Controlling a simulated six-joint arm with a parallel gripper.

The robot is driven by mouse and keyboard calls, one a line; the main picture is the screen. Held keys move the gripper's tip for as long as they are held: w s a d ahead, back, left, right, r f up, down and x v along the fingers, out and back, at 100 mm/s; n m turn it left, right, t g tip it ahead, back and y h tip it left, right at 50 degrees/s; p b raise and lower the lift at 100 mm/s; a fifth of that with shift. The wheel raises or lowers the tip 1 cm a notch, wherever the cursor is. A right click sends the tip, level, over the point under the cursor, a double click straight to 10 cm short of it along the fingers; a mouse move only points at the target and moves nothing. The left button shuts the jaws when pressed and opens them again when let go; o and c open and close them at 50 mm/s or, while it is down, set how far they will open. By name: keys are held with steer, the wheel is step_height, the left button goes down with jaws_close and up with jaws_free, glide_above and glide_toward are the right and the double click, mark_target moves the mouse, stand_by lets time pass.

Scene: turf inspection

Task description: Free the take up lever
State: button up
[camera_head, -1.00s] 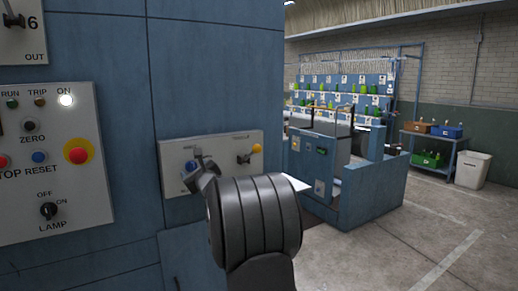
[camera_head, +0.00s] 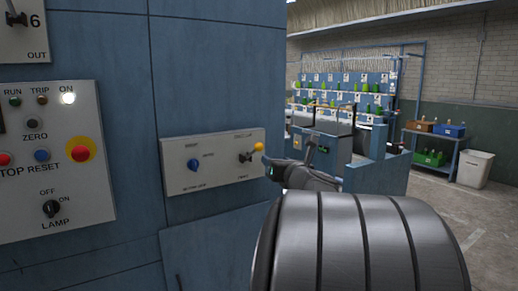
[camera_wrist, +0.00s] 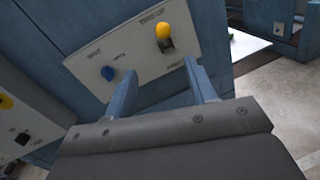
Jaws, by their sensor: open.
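The lever with a yellow ball knob (camera_head: 258,147) sticks out from the right side of a pale control panel (camera_head: 215,180). I take it for the take up lever, though its label is too small to read. In the wrist view the yellow knob (camera_wrist: 163,31) is ahead of my gripper (camera_wrist: 161,66), slightly beyond its fingertips. The two fingers are apart with nothing between them. In the head view my gripper (camera_head: 268,161) is just right of the knob, partly hidden by my arm. Whether it touches the lever, I cannot tell.
A blue rotary knob (camera_head: 193,164) is left of the lever on the same panel. Further left, another panel (camera_head: 45,180) carries a yellow-ringed red button (camera_head: 80,150) and a lamp switch. Blue cabinet walls are close. Open floor and shelving lie behind to the right.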

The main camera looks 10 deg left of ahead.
mark_target(260, 149)
steer(key=x, duration=1.6)
steer(key=shift+w, duration=0.45)
steer(key=shift+f, duration=0.1)
jaws_close()
